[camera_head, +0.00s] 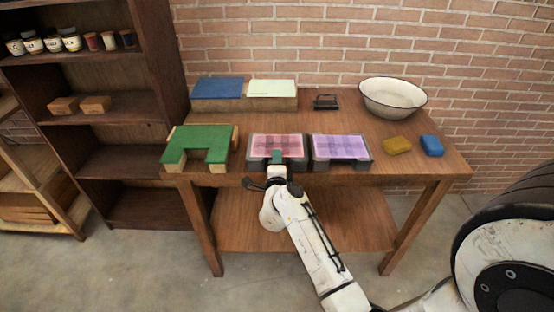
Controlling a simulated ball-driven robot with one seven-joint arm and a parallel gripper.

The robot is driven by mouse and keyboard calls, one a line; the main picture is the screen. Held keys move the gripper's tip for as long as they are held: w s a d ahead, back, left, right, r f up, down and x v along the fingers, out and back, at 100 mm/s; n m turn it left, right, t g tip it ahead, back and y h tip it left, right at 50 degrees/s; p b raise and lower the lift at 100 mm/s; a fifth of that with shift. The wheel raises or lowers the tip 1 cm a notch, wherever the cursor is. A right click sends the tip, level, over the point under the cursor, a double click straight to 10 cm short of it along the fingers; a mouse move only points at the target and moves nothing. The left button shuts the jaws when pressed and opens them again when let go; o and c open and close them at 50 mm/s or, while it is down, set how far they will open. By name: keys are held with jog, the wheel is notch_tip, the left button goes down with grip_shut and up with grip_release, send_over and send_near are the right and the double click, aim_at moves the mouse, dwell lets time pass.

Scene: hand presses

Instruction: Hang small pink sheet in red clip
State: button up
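A pink checked sheet-like panel (289,141) lies on a low dark stand at the front middle of the table. I cannot tell whether it is the small pink sheet. My gripper (277,166) is at the front edge of this stand, seen from behind. A small teal piece (277,155) shows at its tip, against the pink panel. The fingers are too small and hidden to tell whether they are open or shut, or whether they hold the teal piece. I make out no red clip.
The wooden table (300,108) also bears a purple checked panel (340,147), a green notched block (200,142), blue (218,87) and pale green (272,88) panels, a black object (326,102), a white bowl (393,98), and yellow (397,145) and blue (432,145) blocks. Shelves (95,120) stand left.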

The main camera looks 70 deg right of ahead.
jog(key=shift+o, duration=1)
